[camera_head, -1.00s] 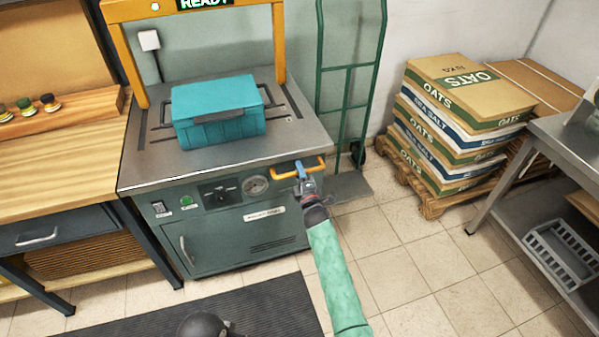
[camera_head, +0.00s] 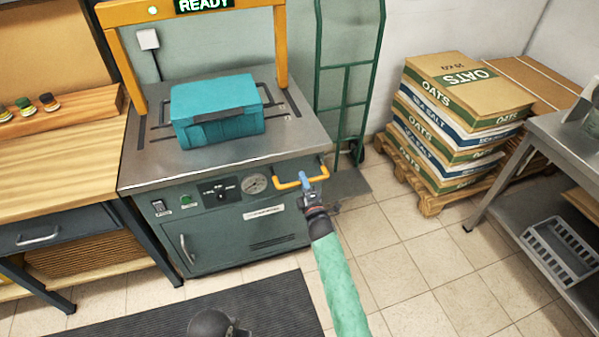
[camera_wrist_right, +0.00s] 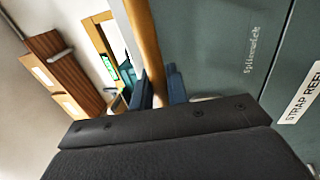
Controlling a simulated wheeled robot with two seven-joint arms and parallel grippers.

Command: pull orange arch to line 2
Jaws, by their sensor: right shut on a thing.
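The large orange arch (camera_head: 281,45) stands over the grey-topped machine (camera_head: 150,172), with a READY sign on its crossbar. Slots run along the machine top beside the arch's posts. I cannot make out a numbered line 2. An orange U-shaped handle (camera_head: 288,184) sticks out from the machine's front, below the top's right front edge. My right gripper (camera_head: 305,180) is shut on this handle. In the right wrist view the orange bar (camera_wrist_right: 147,45) runs between the blue fingers (camera_wrist_right: 159,90).
A teal case (camera_head: 218,112) rests on the machine top under the arch. A green hand truck (camera_head: 346,85) stands behind the machine's right side. Stacked sacks on a pallet (camera_head: 430,203) and a metal table (camera_head: 560,135) are at right. Tiled floor (camera_head: 410,260) is clear between.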

